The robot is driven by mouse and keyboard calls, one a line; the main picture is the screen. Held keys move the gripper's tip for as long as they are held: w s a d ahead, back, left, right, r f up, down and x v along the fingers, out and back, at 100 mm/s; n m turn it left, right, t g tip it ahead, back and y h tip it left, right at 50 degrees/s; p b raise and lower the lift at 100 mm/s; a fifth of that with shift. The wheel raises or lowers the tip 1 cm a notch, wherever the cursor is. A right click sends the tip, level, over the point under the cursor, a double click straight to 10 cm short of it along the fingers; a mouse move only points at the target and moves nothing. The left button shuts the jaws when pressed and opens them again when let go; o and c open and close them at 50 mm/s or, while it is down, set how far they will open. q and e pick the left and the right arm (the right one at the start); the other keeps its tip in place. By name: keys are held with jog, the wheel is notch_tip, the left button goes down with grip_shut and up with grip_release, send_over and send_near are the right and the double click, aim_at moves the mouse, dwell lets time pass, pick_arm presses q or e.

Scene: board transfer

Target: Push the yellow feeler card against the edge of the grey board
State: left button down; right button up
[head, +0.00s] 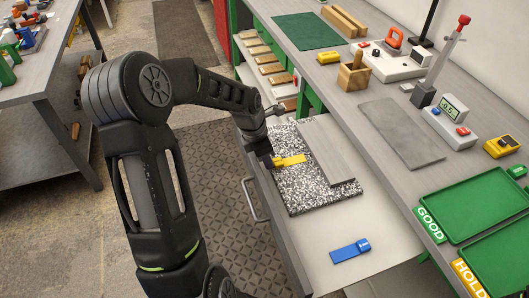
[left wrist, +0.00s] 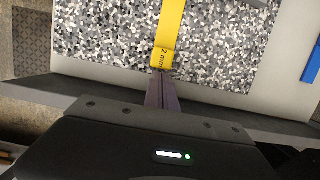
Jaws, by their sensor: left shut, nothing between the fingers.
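The yellow feeler card (head: 291,160) lies on a black-and-white speckled plate (head: 290,195). Its far end is close to the long left edge of the grey board (head: 328,155), which lies on the same plate; I cannot tell whether they touch. My left gripper (head: 273,162) is shut and empty at the card's near end. In the left wrist view, the shut fingertips (left wrist: 162,78) are right at the end of the yellow card (left wrist: 168,35) marked "2 mm", touching or nearly so. My right gripper is not in view.
A blue card (head: 350,252) lies on the pale drawer surface (head: 385,240) in front of the plate. On the bench to the right are a grey slab (head: 400,135), a gauge with a display (head: 448,120) and green trays (head: 480,205). The drawer surface around the blue card is clear.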

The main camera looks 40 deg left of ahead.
aim_at(285, 163)
pick_arm(q)
jog(key=shift+f, duration=0.1)
